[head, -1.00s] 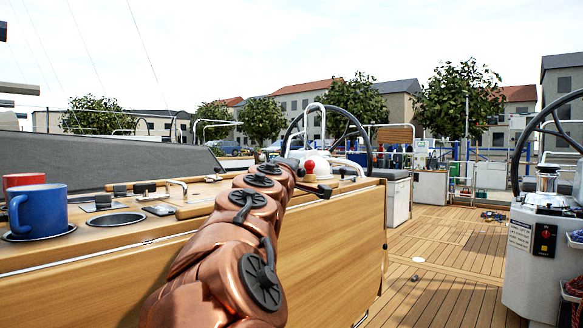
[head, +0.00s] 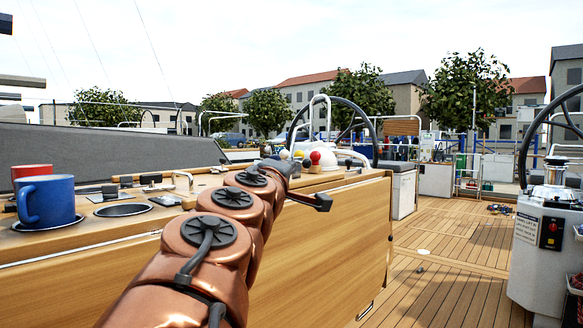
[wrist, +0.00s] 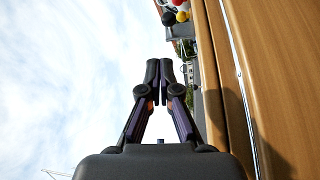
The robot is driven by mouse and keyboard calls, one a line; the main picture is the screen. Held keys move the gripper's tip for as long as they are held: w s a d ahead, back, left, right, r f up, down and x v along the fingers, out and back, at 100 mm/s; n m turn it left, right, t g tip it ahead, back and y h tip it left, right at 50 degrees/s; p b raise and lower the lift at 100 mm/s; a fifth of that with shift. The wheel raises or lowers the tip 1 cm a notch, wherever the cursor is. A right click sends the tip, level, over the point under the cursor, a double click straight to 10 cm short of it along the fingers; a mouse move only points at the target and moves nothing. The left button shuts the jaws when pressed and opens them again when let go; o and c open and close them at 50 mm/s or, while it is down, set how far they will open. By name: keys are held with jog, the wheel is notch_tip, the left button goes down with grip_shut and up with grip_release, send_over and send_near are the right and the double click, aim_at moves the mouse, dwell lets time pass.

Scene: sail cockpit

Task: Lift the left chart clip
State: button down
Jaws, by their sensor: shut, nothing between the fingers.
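I cannot pick out the left chart clip for certain in either view. Small dark fittings (head: 151,179) sit on the wooden table top behind the mugs, too small to name. My gripper (wrist: 160,72) is shut and empty in the wrist view, with its two dark fingertips together. It is beside the table's wooden edge, against sky and background. In the head view my copper arm reaches along the table, and a dark end part shows past its front face. My arm hides part of the table top.
A blue mug (head: 46,201) and a red mug (head: 31,172) stand at the table's left, near a round recess (head: 122,210). Red (head: 315,157) and yellow (head: 299,154) balls sit at the far end. A steering wheel (head: 372,125) rises behind. The deck (head: 450,260) at right is largely clear.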

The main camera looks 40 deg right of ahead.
jog(key=shift+s+a, duration=0.35)
jog(key=shift+a, duration=0.1)
dwell(0.4)
jog(key=s+d+f+m+g+y+p, duration=0.1)
jog(key=s+d+m+g+y+p, duration=0.25)
jog(key=p, duration=0.65)
jog(key=s+f+m+g+y+p, duration=0.1)
jog(key=s+m+g+p, duration=0.35)
jog(key=p, duration=0.65)
jog(key=s+a+n+g+y+p, duration=0.2)
jog(key=s+a+g+y+p, duration=0.4)
jog(key=s+a+p, duration=1.5)
jog(key=a+y+p, duration=0.1)
jog(key=a+y, duration=0.1)
jog(key=y, duration=0.2)
jog(key=shift+s+f+n, duration=0.2)
jog(key=shift+n, duration=0.2)
jog(key=shift+d+y, duration=0.15)
jog(key=shift+y, duration=0.1)
